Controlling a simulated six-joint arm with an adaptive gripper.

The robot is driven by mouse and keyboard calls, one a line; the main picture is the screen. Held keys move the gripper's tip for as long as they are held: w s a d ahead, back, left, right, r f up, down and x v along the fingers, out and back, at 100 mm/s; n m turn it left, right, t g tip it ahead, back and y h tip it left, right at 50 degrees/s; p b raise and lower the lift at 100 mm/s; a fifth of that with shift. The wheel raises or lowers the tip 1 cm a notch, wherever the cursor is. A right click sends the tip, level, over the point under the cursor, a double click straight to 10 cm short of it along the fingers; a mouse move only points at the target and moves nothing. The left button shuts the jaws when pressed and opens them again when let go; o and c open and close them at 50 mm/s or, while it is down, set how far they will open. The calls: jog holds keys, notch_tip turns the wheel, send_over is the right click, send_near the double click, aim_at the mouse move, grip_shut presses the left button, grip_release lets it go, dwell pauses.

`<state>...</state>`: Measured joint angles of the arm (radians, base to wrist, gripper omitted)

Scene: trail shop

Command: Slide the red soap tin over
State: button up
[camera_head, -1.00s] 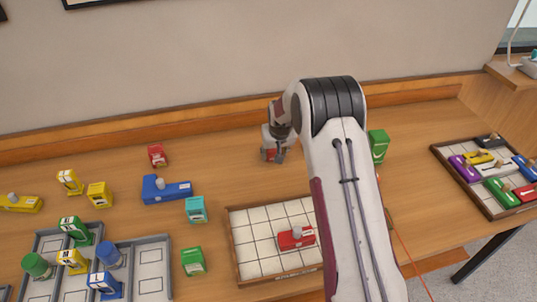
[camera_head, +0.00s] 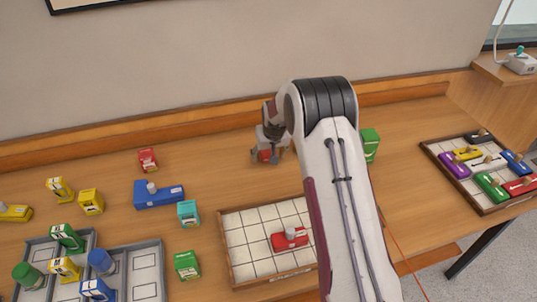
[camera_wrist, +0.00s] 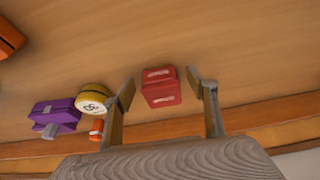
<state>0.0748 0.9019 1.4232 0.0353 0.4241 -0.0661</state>
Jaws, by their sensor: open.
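A small red box-shaped tin (camera_wrist: 161,87) with white marks shows in the wrist view, between the two fingers of my gripper (camera_wrist: 160,90). The fingers are open, with a gap on both sides of the tin. In the head view my gripper (camera_head: 268,150) is low over the back of the wooden table, and a bit of red (camera_head: 265,156) shows at its fingers. Most of that red thing is hidden there by the gripper. Another red box (camera_head: 148,160) stands apart to the left.
In the wrist view a yellow round tin (camera_wrist: 92,97), a purple block (camera_wrist: 55,115) and an orange piece (camera_wrist: 97,130) lie to the left. A gridded tray (camera_head: 226,250) holds a red block. A green box (camera_head: 370,144) stands right of my arm. The wall ledge (camera_head: 200,124) runs behind.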

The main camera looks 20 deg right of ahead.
jog(key=shift+r, duration=0.1)
jog(key=v, duration=1.1)
jog(key=shift+s+r, duration=0.15)
jog(key=shift+r, duration=0.25)
dwell(0.5)
jog(key=s+a+r, duration=0.1)
jog(key=s+r, duration=0.5)
jog(key=s, duration=0.8)
jog(key=s+a+r, duration=0.2)
jog(key=s+r, duration=0.4)
jog(key=s, duration=0.9)
jog(key=s+a+r+t, duration=0.1)
jog(key=s+r, duration=0.5)
jog(key=s, duration=0.8)
jog(key=shift+s+a, duration=0.25)
jog(key=shift+a, duration=0.1)
dwell(0.3)
